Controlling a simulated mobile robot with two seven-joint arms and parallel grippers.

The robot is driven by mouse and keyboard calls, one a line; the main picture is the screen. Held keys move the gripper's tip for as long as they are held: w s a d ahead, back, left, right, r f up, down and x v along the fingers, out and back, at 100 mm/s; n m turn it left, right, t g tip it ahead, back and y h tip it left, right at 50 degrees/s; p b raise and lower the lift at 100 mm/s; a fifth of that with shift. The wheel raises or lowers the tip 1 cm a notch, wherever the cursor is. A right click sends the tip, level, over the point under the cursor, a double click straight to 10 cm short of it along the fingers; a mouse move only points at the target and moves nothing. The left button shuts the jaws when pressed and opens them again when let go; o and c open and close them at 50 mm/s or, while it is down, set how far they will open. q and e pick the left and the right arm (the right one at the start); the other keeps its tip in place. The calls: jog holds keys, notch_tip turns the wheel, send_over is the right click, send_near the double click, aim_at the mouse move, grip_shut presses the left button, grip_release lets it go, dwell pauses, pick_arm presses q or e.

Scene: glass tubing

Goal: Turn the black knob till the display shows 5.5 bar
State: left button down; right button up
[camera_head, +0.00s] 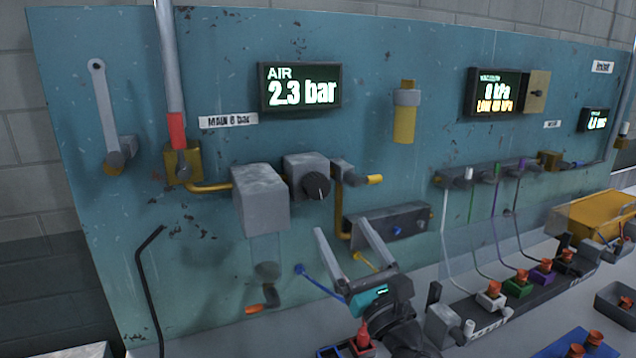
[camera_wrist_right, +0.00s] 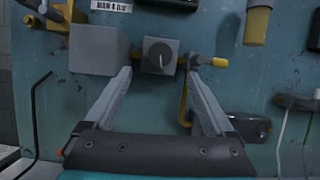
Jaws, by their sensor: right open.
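The black knob (camera_head: 316,186) sits on the front of a grey regulator block (camera_head: 300,166) on the blue-green panel. The air display (camera_head: 301,87) above it reads 2.3 bar. My right gripper (camera_head: 340,238) is open and empty, below and in front of the knob in the head view. In the right wrist view the knob (camera_wrist_right: 159,54) lies beyond the two spread fingers, roughly between their tips, and nothing touches it. My left gripper is not in view.
A grey box (camera_head: 260,199) is left of the regulator, and a yellow fitting (camera_head: 375,179) is right of it. A dark grey block (camera_head: 395,224) sits lower right. A yellow cylinder (camera_head: 404,118) hangs above. Coloured connectors (camera_head: 519,283) line the bench at right.

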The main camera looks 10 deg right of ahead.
aim_at(319, 188)
jog(key=p+x, duration=0.1)
jog(key=x, duration=0.9)
jog(key=shift+w, duration=0.4)
jog(key=shift+w+a+r, duration=0.2)
jog(key=shift+w+r, duration=0.05)
jog(key=shift+w, duration=0.35)
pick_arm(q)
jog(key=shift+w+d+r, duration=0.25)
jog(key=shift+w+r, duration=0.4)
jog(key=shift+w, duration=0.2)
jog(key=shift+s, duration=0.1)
pick_arm(e)
jog(key=c, duration=1.4)
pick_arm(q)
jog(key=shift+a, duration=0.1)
pick_arm(e)
jog(key=shift+m, duration=0.4)
